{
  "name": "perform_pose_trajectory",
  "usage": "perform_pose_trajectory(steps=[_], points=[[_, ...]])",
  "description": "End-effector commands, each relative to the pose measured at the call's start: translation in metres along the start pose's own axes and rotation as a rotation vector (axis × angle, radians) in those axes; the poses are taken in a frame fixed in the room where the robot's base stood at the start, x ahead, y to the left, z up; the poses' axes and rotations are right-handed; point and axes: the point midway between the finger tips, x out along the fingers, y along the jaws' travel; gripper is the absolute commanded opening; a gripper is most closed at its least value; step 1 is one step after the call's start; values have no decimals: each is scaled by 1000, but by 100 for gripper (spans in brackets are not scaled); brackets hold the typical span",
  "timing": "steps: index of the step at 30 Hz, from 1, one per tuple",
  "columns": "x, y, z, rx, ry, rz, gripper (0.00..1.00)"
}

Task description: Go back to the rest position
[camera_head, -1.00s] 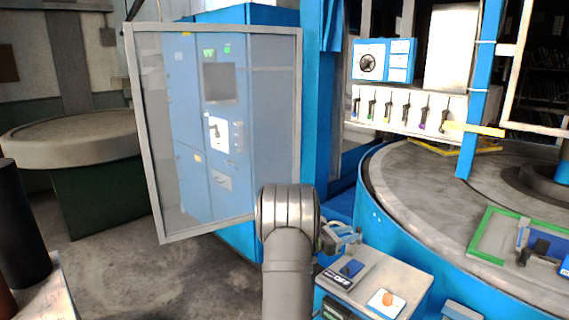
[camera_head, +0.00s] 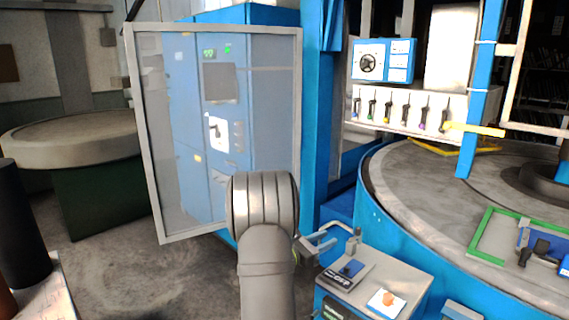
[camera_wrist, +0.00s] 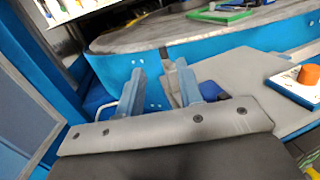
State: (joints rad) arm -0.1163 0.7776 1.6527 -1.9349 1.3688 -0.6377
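My gripper (camera_head: 346,234) is in the head view, just right of my grey arm and above the small control stand. It is empty. In the wrist view my gripper (camera_wrist: 160,78) shows two blue-grey fingers standing apart with a clear gap and nothing between them. My wrist and forearm hide part of the floor and of the blue cabinet's lower part.
The control stand (camera_head: 345,290) carries a blue switch and an orange button (camera_head: 388,299). The rotary table (camera_head: 420,195) stands right. A framed transparent panel (camera_head: 150,150) is close behind my arm, before the blue cabinet. Open floor (camera_head: 150,280) lies left.

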Motion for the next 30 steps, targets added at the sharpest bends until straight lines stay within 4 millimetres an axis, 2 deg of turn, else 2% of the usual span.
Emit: perform_pose_trajectory(steps=[11,21,30], points=[[10,-33,6,7,-12,195,34],[1,-61,1,2,32,358,34],[-7,-72,-4,-1,63,425,34]])
